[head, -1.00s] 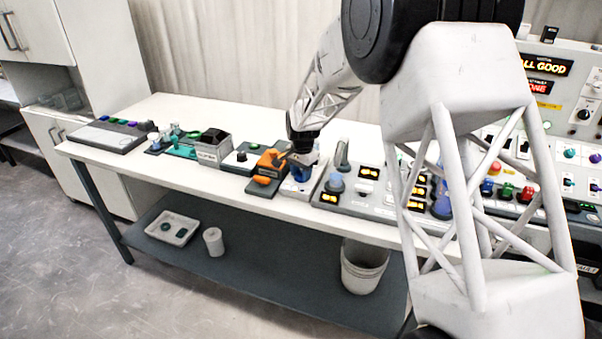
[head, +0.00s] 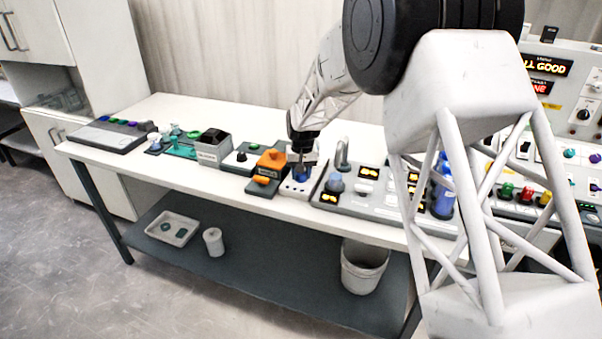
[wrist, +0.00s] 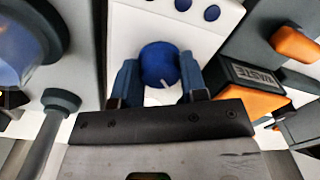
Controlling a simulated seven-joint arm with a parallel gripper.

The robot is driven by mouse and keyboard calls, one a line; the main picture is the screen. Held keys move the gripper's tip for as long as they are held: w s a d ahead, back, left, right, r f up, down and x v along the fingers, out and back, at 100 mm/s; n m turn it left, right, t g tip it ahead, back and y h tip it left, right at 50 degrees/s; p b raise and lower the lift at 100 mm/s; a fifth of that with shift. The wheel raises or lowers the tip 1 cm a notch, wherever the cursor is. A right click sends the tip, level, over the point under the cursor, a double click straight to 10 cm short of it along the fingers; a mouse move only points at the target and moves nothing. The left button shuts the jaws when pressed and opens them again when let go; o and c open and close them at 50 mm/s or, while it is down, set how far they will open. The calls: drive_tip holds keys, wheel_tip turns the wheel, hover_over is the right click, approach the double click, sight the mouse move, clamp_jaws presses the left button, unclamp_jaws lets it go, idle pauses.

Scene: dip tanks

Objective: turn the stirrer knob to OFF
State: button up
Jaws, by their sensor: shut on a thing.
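A round blue knob (wrist: 160,64) with a white pointer line sits on a white panel (wrist: 135,30) in the wrist view. The line points towards the lower right of that view. My gripper (wrist: 158,76) is shut on this knob, one blue finger on each side. In the head view my gripper (head: 301,165) is low over the white panel (head: 291,190), with the blue knob (head: 300,175) under it. No stirrer or OFF label can be read, and my gripper hides part of the panel.
An orange handle unit (head: 268,163) stands close on the left, marked WASTE (wrist: 255,78) in the wrist view. A grey curved spout (head: 343,155) and a panel with lit displays (head: 368,173) stand on the right. A white bucket (head: 363,268) is below.

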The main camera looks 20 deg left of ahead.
drive_tip(key=shift+n, duration=0.3)
drive_tip(key=o, duration=0.9)
drive_tip(key=shift+r, duration=0.1)
drive_tip(key=shift+d+r, duration=0.1)
drive_tip(key=shift+r, duration=3.75)
